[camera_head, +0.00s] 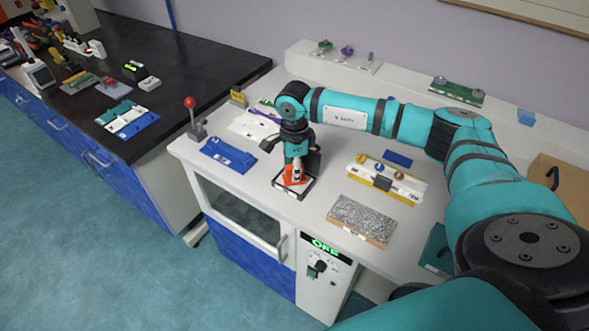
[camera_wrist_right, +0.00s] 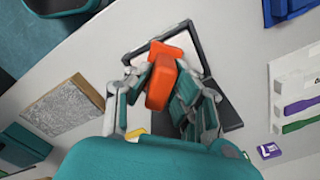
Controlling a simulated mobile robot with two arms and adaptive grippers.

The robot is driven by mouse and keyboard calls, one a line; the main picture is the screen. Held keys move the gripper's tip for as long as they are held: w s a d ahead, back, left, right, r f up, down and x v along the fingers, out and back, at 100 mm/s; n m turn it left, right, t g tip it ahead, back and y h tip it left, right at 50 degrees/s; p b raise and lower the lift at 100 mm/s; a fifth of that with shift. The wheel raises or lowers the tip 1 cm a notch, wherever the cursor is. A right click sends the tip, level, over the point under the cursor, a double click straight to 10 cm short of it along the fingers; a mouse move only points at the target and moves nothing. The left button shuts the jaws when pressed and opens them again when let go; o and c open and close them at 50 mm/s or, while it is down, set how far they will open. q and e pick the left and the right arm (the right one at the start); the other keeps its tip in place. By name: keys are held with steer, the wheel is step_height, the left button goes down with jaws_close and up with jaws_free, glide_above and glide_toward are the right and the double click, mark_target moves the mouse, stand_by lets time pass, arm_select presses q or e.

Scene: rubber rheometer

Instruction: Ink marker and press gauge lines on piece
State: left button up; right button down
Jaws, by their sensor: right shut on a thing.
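My right gripper (camera_head: 296,166) is shut on an orange-red block-shaped tool (camera_head: 294,174), seemingly the marker. The right wrist view also shows the tool (camera_wrist_right: 166,80) between the gripper's fingers (camera_wrist_right: 162,85). The tool is over a dark-framed tray with a pale inside (camera_head: 306,191). The tray also shows in the right wrist view (camera_wrist_right: 196,38). I cannot tell whether the tool's underside touches the pad, as the tool and fingers hide it. I cannot make out a separate piece for gauge lines. My left gripper is not in view.
A blue fixture (camera_head: 228,154) lies left of the tray. A speckled grey slab (camera_head: 362,219) is at the right front, with a yellow-and-white rack (camera_head: 386,181) behind it. A red-knobbed lever (camera_head: 191,103) stands at the left edge. An OFF display (camera_head: 325,246) is on the bench front.

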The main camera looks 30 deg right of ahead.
steer(key=shift+s, duration=0.1)
steer(key=shift+r+p, duration=0.6)
steer(key=shift+r, duration=0.25)
steer(key=shift+r+p, duration=1.45)
steer(key=shift+r, duration=1.2)
